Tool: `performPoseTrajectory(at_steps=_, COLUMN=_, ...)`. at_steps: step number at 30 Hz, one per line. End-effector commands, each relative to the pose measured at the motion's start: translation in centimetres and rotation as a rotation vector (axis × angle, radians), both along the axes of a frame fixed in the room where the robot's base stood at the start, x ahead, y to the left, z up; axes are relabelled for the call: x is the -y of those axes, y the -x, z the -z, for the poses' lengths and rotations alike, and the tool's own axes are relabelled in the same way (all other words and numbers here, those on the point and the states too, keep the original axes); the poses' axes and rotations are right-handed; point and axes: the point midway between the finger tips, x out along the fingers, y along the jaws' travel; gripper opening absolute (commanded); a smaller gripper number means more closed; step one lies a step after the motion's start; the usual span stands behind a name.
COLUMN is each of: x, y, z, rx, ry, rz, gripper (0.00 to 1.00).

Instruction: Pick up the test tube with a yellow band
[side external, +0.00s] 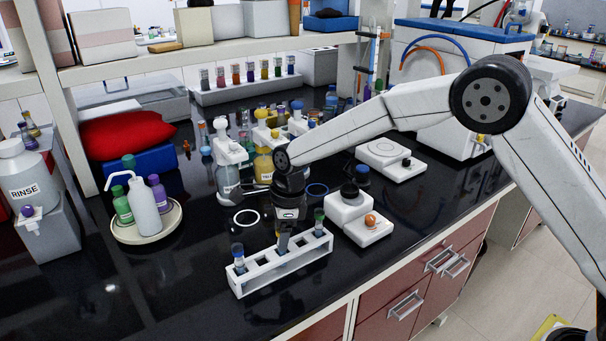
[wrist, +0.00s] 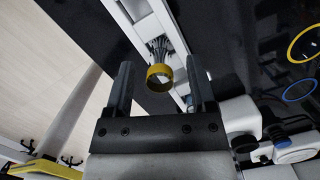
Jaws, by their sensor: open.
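A white test tube rack (side external: 285,270) stands near the front edge of the black bench. The tube with the yellow band (wrist: 160,78) shows in the wrist view, in the rack (wrist: 140,12). In the wrist view my open gripper (wrist: 158,72) has one finger on each side of the yellow band, with visible gaps. A blue-capped tube (side external: 238,256) stands at the rack's left end and a green-capped tube (side external: 319,220) at its right end.
A white device with a black top (side external: 350,208) stands just right of the rack. A round tray (side external: 150,232) with bottles is at left. Bottles (side external: 228,180) stand behind my gripper. The bench left of the rack is clear.

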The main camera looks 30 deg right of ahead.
Motion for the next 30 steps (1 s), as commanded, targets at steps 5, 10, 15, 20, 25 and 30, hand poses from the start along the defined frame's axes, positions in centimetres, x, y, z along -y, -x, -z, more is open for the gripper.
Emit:
performPoseTrajectory(at_steps=5, x=-0.3, y=-0.1, z=1.7, rx=0.0, ry=-0.001, rz=0.0, gripper=0.71)
performPoseTrajectory(at_steps=10, x=-0.3, y=-0.1, z=2.2, rx=0.0, ry=-0.001, rz=0.0, gripper=0.71)
performPoseTrajectory(at_steps=15, x=-0.3, y=-0.1, z=2.1, rx=0.001, ry=-0.002, rz=0.0, gripper=0.71)
performPoseTrajectory(at_steps=20, x=-0.3, y=-0.1, z=2.1, rx=0.002, ry=-0.001, rz=0.0, gripper=0.71)
performPoseTrajectory(at_steps=25, x=-0.3, y=-0.1, z=2.1, rx=0.002, ry=-0.001, rz=0.0, gripper=0.46)
performPoseTrajectory(at_steps=30, x=-0.3, y=-0.1, z=2.1, rx=0.002, ry=-0.001, rz=0.0, gripper=0.0)
